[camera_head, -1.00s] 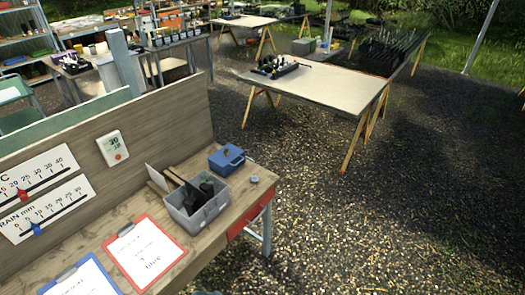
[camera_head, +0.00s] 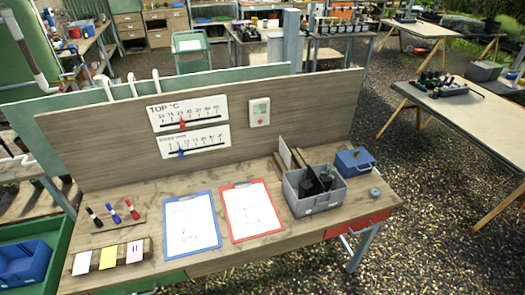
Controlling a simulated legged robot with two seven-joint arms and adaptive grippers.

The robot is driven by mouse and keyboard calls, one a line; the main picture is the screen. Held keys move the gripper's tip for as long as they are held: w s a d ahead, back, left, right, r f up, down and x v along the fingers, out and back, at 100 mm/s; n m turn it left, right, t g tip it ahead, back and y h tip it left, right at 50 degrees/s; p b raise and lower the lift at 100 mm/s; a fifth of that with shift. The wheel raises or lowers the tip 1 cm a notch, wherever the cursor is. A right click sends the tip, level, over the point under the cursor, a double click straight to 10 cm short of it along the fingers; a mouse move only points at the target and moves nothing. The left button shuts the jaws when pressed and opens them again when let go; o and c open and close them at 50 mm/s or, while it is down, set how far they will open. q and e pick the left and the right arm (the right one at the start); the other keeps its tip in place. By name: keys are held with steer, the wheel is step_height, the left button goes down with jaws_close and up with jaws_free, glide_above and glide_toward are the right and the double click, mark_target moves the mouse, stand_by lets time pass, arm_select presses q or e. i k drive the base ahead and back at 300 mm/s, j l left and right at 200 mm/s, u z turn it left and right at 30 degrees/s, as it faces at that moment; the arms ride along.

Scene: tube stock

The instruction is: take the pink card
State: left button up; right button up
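Three small cards stand in a wooden holder (camera_head: 147,249) at the front left corner of the wooden bench. The right one is a pale pink card (camera_head: 134,252) with short dark strokes on it. The middle one is a yellow card (camera_head: 108,258). The left one is a whitish card (camera_head: 82,263); its exact tint is hard to tell. Neither of my grippers shows in the head view.
To the right are a blue clipboard (camera_head: 191,222), a red clipboard (camera_head: 251,209), a grey bin (camera_head: 315,201) and a blue box (camera_head: 355,162). A backboard (camera_head: 270,150) with two scales closes the bench's rear.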

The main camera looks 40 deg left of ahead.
mark_target(135, 251)
steer(key=u, duration=2.6)
steer(key=i+j, duration=0.15)
steer(key=j, duration=0.2)
steer(key=i+j+u, duration=0.1)
steer(key=j, duration=0.2)
steer(key=i, duration=0.05)
